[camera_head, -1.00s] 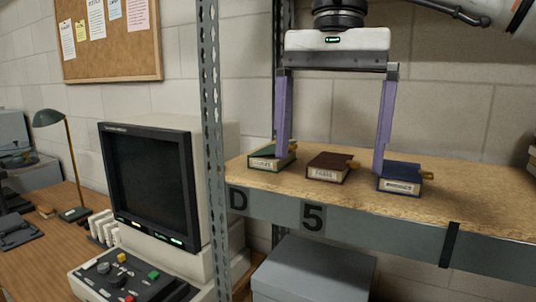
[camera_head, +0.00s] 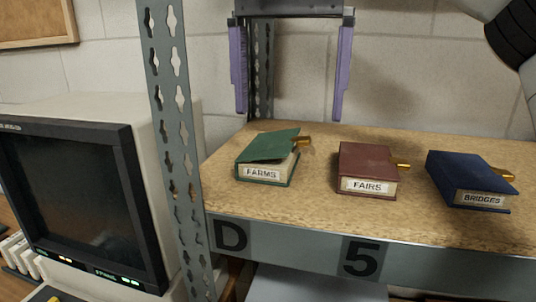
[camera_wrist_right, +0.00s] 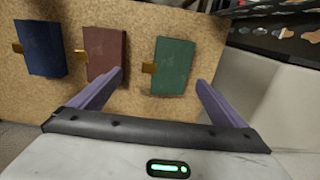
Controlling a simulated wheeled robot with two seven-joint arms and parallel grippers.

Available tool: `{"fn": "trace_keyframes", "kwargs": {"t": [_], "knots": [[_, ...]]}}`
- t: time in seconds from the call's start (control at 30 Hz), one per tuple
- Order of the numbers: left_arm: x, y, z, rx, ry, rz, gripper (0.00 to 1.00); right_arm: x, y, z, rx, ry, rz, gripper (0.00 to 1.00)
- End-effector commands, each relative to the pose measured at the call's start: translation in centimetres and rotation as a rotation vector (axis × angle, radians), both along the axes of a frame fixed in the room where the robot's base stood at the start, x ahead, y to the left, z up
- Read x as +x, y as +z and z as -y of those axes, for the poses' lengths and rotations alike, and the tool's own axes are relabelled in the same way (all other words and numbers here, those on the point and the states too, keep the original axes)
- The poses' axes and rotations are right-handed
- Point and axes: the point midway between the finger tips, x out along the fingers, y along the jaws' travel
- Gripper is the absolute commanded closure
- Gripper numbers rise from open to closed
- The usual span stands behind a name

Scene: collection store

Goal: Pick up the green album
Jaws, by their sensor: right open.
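The green album (camera_head: 267,158) lies flat on the wooden shelf at its left end, with a label reading FARMS and a brass clasp at its right side. It also shows in the right wrist view (camera_wrist_right: 173,66), ahead of and between the two fingers. My right gripper (camera_head: 288,115) is open and empty, its two purple fingers pointing down above and behind the album, apart from it. In the right wrist view the fingers of the right gripper (camera_wrist_right: 160,77) stand either side of the green album's line. My left gripper is not in view.
A dark red album (camera_head: 367,168) labelled FAIRS and a blue album (camera_head: 470,181) labelled BRIDGES lie to the right on the shelf (camera_head: 330,220). A perforated metal post (camera_head: 175,130) stands at the shelf's left front. A monitor (camera_head: 75,190) is further left.

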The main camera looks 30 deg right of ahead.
Motion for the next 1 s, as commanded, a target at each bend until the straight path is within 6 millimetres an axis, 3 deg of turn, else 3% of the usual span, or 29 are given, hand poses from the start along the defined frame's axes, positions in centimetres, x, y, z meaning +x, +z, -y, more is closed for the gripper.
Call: {"fn": "trace_keyframes", "kwargs": {"t": [0.33, 0.67, 1.0], "knots": [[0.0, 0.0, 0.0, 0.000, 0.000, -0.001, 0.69, 0.1, -2.5, -0.3, 0.000, -0.001, -0.001, 0.04], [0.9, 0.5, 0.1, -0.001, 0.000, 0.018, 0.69, 0.2, -6.4, -1.0, 0.001, -0.001, -0.002, 0.04], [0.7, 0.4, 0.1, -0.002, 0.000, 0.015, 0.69, 0.2, -6.9, -1.0, -0.001, -0.003, 0.002, 0.04]]}}
